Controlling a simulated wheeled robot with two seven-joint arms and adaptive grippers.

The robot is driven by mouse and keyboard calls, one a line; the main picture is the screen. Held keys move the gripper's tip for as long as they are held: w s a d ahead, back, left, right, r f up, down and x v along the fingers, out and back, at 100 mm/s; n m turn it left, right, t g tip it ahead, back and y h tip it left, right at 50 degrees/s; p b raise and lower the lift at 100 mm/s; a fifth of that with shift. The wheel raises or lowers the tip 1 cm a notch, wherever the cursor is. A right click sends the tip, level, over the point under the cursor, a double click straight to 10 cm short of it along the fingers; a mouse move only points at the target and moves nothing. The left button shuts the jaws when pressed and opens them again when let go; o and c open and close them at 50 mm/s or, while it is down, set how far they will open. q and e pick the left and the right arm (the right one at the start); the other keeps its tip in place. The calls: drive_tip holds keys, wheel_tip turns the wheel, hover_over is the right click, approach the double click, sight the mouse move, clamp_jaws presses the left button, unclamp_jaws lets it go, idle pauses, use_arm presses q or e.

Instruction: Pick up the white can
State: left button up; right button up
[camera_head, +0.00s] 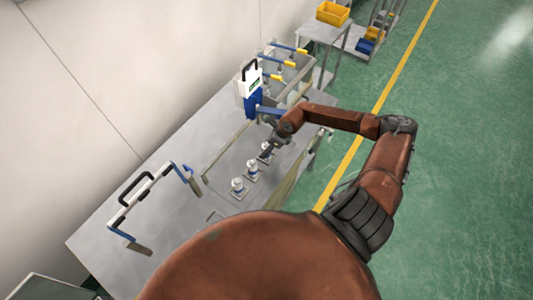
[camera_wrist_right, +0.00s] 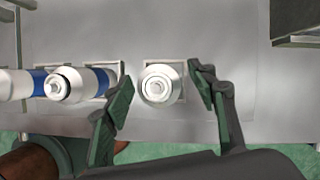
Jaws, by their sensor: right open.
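A white can (camera_wrist_right: 158,86) stands upright, seen nearly from above, with a grey rounded top. My right gripper (camera_wrist_right: 162,78) is open, with one green-padded finger on each side of this can. Gaps show between the fingers and the can in the right wrist view. In the head view my right gripper (camera_head: 272,142) is at the far end of a short row of cans and partly covers the far can (camera_head: 266,150). My left gripper is not in view.
Two more white cans stand in the row, a middle one (camera_head: 252,169) and a near one (camera_head: 237,186). Blue bands show on neighbouring cans in the right wrist view (camera_wrist_right: 95,80). A blue-and-white device (camera_head: 251,92) stands behind on the grey table (camera_head: 185,220). A handled frame (camera_head: 140,200) is at left.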

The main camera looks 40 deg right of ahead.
clamp_jaws()
idle(0.5)
